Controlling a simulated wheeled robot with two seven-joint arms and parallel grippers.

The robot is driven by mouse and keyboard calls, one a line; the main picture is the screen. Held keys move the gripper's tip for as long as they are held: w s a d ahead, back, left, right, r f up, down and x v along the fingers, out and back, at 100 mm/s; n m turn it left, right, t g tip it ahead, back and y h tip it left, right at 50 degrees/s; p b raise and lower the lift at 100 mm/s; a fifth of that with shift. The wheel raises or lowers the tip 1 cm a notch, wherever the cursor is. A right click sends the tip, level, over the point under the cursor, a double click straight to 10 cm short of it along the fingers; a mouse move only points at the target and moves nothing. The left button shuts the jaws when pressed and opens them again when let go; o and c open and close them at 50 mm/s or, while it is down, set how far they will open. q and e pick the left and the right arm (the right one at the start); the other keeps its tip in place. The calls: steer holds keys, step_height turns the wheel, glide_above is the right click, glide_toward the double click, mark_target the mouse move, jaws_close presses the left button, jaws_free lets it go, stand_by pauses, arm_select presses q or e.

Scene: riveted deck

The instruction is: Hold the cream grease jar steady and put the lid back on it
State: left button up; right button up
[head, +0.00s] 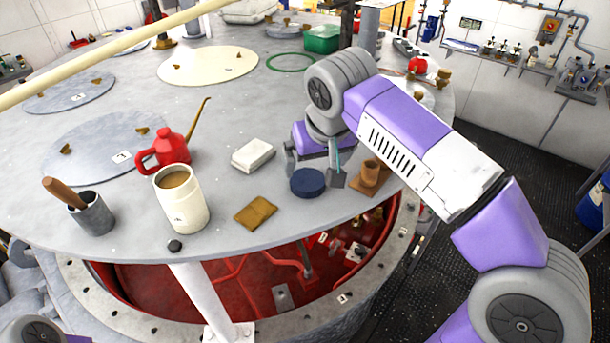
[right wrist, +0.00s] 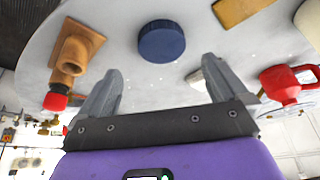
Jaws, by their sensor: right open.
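The cream grease jar (head: 182,210) stands upright and uncovered near the deck's front edge, with brown grease (head: 174,179) showing in its mouth. The dark blue lid (head: 308,182) lies flat on the grey deck to the right of the jar. It also shows in the right wrist view (right wrist: 162,42), ahead of the fingers and roughly centred between them. My right gripper (head: 314,170) is open and empty, low over the deck just behind the lid. In the right wrist view its two fingers (right wrist: 161,78) are spread wide, and a gap shows between them and the lid. My left gripper is out of view.
A brown pipe fitting (head: 370,175) stands close to the right of the lid. A folded tan cloth (head: 256,212) and a white block (head: 253,155) lie between jar and lid. A red oil can (head: 170,148) is behind the jar; a grey cup with a wooden handle (head: 93,214) is left.

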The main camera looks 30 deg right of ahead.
mark_target(307, 179)
steer(key=shift+w+f, duration=0.75)
steer(key=shift+f, duration=0.2)
steer(key=shift+w+d+f, duration=0.1)
steer(key=shift+w+f, duration=0.05)
steer(key=shift+f, duration=0.15)
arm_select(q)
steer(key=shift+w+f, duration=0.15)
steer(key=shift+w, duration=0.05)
arm_select(e)
steer(key=shift+x, duration=2.65)
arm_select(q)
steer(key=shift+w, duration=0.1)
arm_select(e)
steer(key=shift+c, duration=0.2)
steer(key=c, duration=1)
